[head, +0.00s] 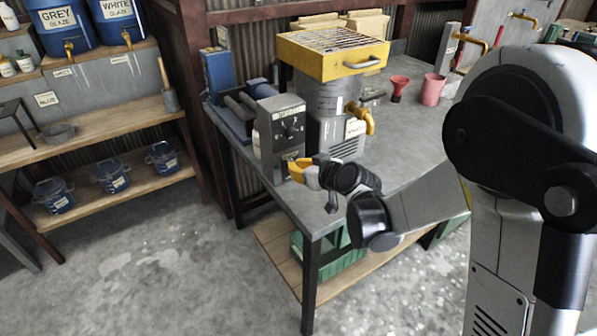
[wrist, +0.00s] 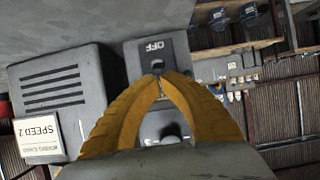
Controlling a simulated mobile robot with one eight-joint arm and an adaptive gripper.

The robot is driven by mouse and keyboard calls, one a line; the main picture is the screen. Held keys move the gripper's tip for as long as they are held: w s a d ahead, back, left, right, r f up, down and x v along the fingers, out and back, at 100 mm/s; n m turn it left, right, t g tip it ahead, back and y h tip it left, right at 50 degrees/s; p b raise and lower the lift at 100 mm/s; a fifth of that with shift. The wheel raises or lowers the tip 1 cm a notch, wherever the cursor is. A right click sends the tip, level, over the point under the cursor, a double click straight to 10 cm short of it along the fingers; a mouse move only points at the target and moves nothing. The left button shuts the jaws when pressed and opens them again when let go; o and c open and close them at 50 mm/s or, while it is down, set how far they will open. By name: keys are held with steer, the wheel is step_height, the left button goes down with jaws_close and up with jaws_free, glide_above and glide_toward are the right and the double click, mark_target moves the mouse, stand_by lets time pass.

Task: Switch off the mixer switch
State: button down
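The mixer's grey control box (head: 281,140) stands near the table's left front edge, with a dark knob on its face. In the wrist view its switch plate (wrist: 135,58) shows the word OFF, with a small dark switch part (wrist: 157,64) just beyond my fingertips. My gripper (head: 298,169) is at the lower front of the box. In the wrist view the yellow fingers of my gripper (wrist: 158,78) come together at the tips, with nothing clearly held. The fingers partly hide the plate; I cannot tell whether they touch the switch or which way it is set.
The mixer (head: 333,105) with a yellow top tray stands just behind the box. A grey housing (wrist: 60,95) labelled SPEED 2 lies left of my fingers. A red funnel (head: 399,86) and pink cup (head: 433,90) stand farther right. Floor left of the table is clear.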

steer(key=shift+f+b, duration=0.5)
steer(key=shift+f, duration=0.3)
steer(key=shift+s+f+p+v, duration=0.1)
steer(key=shift+f+p+v, duration=0.1)
steer(key=shift+v, duration=1)
steer(key=shift+s+f+p+v, duration=0.1)
steer(key=shift+f+v, duration=0.05)
steer(key=shift+v, duration=1.1)
steer(key=shift+s+f+p+v, duration=0.1)
steer(key=shift+f+p+v, duration=0.1)
steer(key=shift+v, duration=1)
steer(key=shift+d, duration=0.15)
steer(key=s+d+r+m+g+h, duration=0.1)
steer(key=s+d+r+m+h, duration=0.2)
steer(key=s+d, duration=0.5)
steer(key=s+d+r+m+g+h, duration=0.2)
steer(key=s+d, duration=0.6)
steer(key=s, duration=0.8)
steer(key=shift+s+d+r+m+g+h, duration=0.3)
steer(key=shift+s+d+r+m+h, duration=0.1)
steer(key=shift+m+h, duration=0.6)
